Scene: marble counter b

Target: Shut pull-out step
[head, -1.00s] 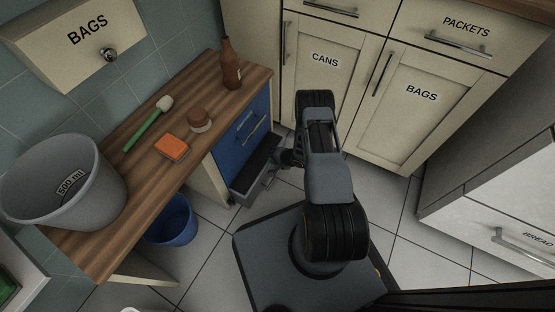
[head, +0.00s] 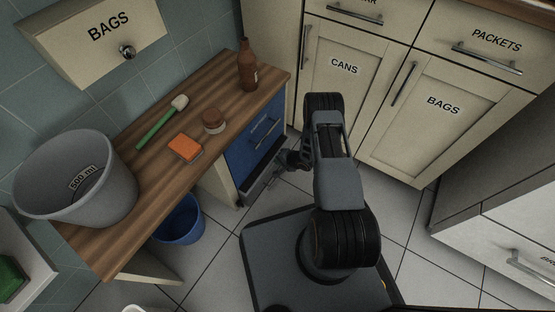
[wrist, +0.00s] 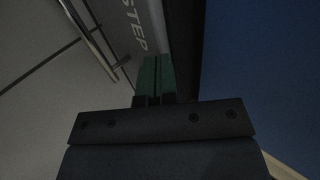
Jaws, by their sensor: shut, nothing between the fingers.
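The pull-out step (head: 256,189) is a grey drawer-like unit at the foot of the blue cabinet (head: 254,139). A narrow strip of its dark top still shows in front of the cabinet, so it stands slightly out. In the wrist view its grey front (wrist: 140,22) carries the word STEP, with a bar handle (wrist: 92,38) to the left. My gripper (wrist: 157,62) has its green fingers together and empty, at the step's front near the lettering. Whether they touch it I cannot tell. In the head view the gripper is small and dark beside the step, partly hidden by my arm.
A wooden counter (head: 160,180) holds a grey bucket (head: 75,185), orange sponge (head: 185,147), brush (head: 160,125), jar (head: 213,121) and brown bottle (head: 247,68). A blue bin (head: 180,222) stands below. Cream cupboards (head: 344,85) line the back; tiled floor (head: 405,205) is free at right.

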